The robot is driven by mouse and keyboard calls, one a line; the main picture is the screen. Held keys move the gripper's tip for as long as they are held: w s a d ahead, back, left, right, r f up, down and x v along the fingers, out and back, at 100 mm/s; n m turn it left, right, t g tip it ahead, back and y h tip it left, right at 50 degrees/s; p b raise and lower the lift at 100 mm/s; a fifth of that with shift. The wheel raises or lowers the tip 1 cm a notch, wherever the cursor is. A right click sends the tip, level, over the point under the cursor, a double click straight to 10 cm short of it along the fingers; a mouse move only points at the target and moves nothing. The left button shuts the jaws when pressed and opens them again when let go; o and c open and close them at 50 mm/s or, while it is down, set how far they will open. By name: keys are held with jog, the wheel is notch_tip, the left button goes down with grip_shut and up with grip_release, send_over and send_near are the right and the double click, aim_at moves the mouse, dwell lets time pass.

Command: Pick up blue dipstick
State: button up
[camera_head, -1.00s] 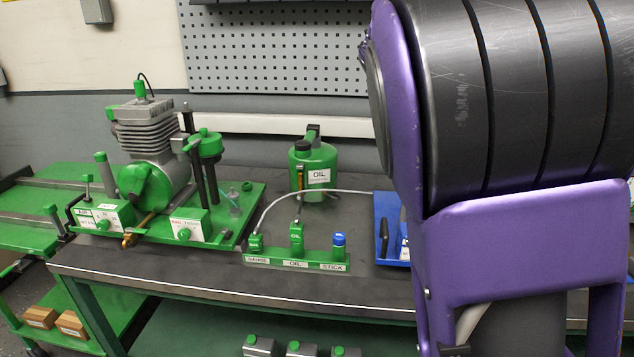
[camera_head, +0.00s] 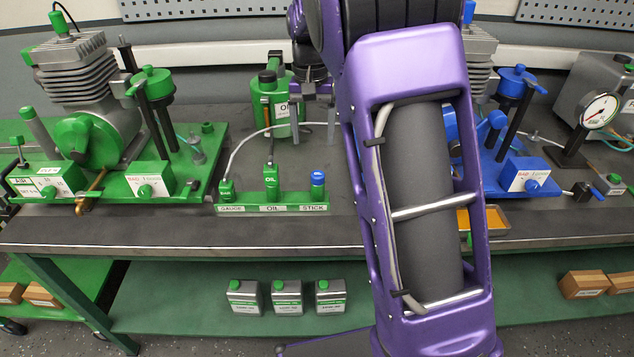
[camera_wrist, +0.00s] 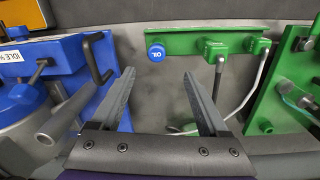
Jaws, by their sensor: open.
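The blue dipstick shows as a blue round cap (camera_head: 318,178) in the STICK place at the right end of the green rack (camera_head: 242,198). Its shaft below the cap is hidden. In the wrist view the blue cap (camera_wrist: 157,52) shows beyond and between my fingertips, at the end of the green rack (camera_wrist: 228,44). My gripper (camera_head: 313,122) is open and empty, above the bench behind the rack in the head view. In the wrist view my gripper (camera_wrist: 158,74) has its two fingers spread wide, apart from the cap.
The rack also holds a green OIL piece (camera_head: 271,178) and a green gauge piece (camera_head: 227,188) with a pale hose. A green oil can (camera_head: 284,118) stands behind. A green engine stand (camera_head: 90,130) is left, a blue one (camera_head: 525,178) right. Bare bench lies around the rack.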

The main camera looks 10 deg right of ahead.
send_over(318, 173)
jog(key=f, duration=0.3)
jog(key=a+f, duration=0.1)
jog(key=f, duration=0.1)
jog(key=shift+f+b, duration=0.1)
jog(key=shift+b, duration=0.25)
jog(key=shift+d+f+b, duration=0.2)
jog(key=shift+f+b, duration=0.1)
jog(key=shift+f, duration=1.05)
jog(key=shift+d+f+b, duration=0.2)
jog(key=shift+f+b, duration=0.05)
jog(key=shift+f, duration=1.1)
jog(key=shift+c, duration=0.2)
grip_shut()
